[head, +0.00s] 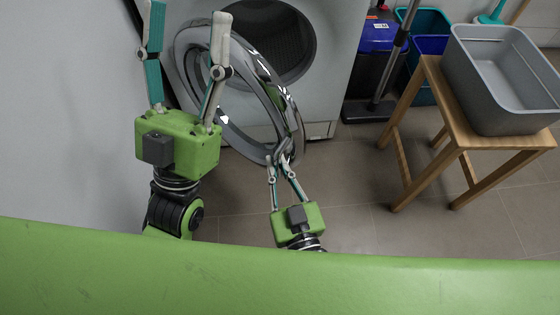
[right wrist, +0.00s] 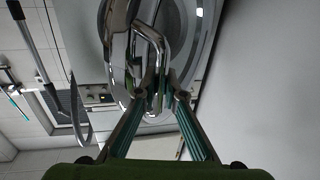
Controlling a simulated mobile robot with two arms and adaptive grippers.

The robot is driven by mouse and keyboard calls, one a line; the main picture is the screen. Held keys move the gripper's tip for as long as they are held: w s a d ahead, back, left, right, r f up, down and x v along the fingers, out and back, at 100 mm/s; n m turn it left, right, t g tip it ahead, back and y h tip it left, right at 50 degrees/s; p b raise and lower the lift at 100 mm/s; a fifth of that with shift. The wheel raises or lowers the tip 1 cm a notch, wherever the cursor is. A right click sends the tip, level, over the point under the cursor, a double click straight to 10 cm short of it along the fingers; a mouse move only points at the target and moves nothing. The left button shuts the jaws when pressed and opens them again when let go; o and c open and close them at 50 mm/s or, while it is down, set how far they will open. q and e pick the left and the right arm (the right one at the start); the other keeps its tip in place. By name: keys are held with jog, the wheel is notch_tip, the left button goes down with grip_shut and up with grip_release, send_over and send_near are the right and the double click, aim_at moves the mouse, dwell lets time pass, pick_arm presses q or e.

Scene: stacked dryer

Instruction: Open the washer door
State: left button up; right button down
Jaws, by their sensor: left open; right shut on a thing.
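The washer (head: 338,62) is white, with a dark round drum opening (head: 268,38) showing in the head view. Its round chrome-rimmed door (head: 284,98) stands swung away from the opening, hinged toward the left. My right gripper (head: 278,160) is shut at the door's near edge. In the right wrist view its fingertips (right wrist: 157,84) close on the bent chrome door handle (right wrist: 153,36). My left gripper (head: 186,12) is open and empty, its fingers spread wide. One of its fingers overlaps the door's left part; I cannot tell whether they touch.
A wooden stool (head: 432,75) with a grey basin (head: 503,80) stands at the right. A plain wall (head: 70,110) bounds the left. Tiled floor (head: 345,190) lies clear between door and stool.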

jog(key=c, duration=2.1)
grip_release()
jog(key=v, duration=1.2)
